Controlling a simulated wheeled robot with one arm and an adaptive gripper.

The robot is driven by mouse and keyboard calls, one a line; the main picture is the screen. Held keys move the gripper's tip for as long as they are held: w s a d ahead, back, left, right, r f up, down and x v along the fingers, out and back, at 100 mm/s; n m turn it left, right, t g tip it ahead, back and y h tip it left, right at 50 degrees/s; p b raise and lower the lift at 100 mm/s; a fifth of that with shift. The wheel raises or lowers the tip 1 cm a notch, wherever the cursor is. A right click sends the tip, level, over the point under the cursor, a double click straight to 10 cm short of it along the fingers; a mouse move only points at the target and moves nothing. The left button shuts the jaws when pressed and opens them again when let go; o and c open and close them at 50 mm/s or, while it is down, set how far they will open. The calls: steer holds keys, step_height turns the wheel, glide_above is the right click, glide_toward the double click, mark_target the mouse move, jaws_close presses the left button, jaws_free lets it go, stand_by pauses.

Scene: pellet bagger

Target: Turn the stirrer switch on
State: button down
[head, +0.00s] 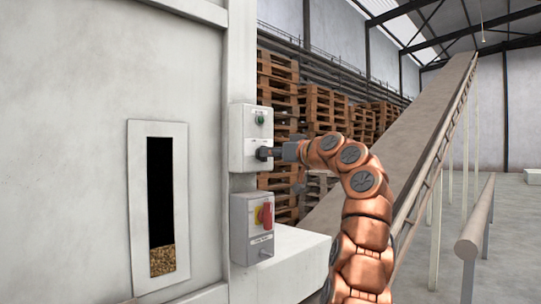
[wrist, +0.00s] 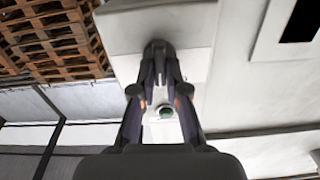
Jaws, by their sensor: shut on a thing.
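A light grey upper control box (head: 250,137) is on the machine's post. It has a green button (head: 260,119) near its top, and its small label is too small to read. My gripper (head: 265,153) reaches in from the right and is at the lower half of this box. Its fingertips are closed together on a small dark switch there, mostly hidden by the fingers. In the wrist view my gripper (wrist: 158,48) has its fingertips together against the box face, and the green button (wrist: 166,112) shows between the fingers. The switch's turn position cannot be told.
A lower grey box (head: 240,245) with a red handle on a yellow plate (head: 265,215) is just below. A white ledge (head: 285,255) juts out beneath. A window slot (head: 161,205) shows pellets at the left. Pallets (head: 320,105) and a sloping conveyor (head: 400,140) stand behind.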

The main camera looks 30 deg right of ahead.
steer(key=shift+r+m+p, duration=0.1)
steer(key=shift+m+p, duration=0.85)
steer(key=shift+m, duration=1.35)
steer(key=shift+d+m, duration=0.1)
steer(key=shift+m, duration=0.4)
steer(key=c, duration=1.2)
jaws_free()
steer(key=shift+v, duration=6)
